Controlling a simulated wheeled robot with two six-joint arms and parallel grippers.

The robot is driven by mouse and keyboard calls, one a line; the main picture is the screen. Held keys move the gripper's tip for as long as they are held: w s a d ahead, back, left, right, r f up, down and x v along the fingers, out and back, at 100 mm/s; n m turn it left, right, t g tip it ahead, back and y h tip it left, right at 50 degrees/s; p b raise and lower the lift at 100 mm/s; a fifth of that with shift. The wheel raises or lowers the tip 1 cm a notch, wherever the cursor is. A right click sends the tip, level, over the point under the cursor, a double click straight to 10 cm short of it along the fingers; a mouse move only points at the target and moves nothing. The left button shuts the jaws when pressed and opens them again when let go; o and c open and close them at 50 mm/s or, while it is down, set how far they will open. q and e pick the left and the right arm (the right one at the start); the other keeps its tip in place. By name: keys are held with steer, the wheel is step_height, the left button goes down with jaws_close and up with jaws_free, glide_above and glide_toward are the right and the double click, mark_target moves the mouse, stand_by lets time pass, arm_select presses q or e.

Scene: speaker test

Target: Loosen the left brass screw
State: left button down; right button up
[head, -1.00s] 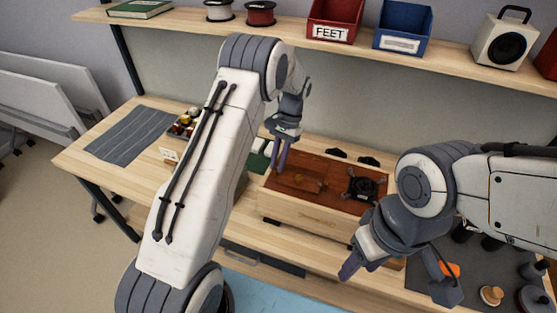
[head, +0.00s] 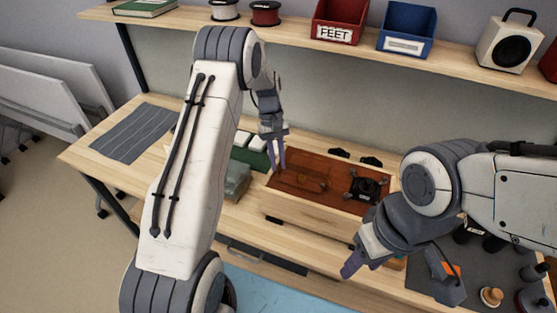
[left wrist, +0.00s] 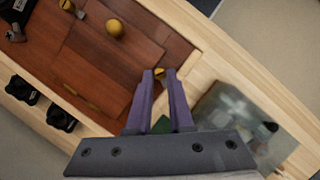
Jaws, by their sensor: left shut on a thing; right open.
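A wooden box (head: 315,207) with a red-brown wood panel on top (head: 300,172) stands on the workbench. My left gripper (head: 277,168) points down at the panel's left end. In the left wrist view its purple fingers (left wrist: 157,73) are shut on the left brass screw (left wrist: 160,71), which is partly hidden between the tips. A round brass knob (left wrist: 115,27) sits on the panel, apart from the fingers. Another small brass screw (left wrist: 66,5) shows at the picture's top edge. My right gripper (head: 349,270) is open and empty, in front of the box.
A black part (head: 368,188) is at the panel's right. A clear container (head: 237,180) stands left of the box. A dark mat (head: 405,280) with several loose items lies at the right. A shelf (head: 290,30) with bins runs above. A striped grey cloth (head: 135,133) lies at the left.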

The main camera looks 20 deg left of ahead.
arm_select(q)
steer(key=n+t, duration=0.1)
steer(key=n, duration=0.1)
steer(key=n+h, duration=0.1)
steer(key=n, duration=0.1)
steer(key=shift+s+a+n+t, duration=0.15)
steer(key=shift+a+n+t, duration=0.05)
steer(key=shift+n+t, duration=0.2)
steer(key=shift+n, duration=0.3)
steer(key=c, duration=0.8)
jaws_free()
steer(key=b+v, duration=0.2)
steer(key=v, duration=0.8)
steer(key=shift+a+r, duration=0.2)
steer(key=shift+a, duration=0.05)
steer(key=shift+d, duration=0.1)
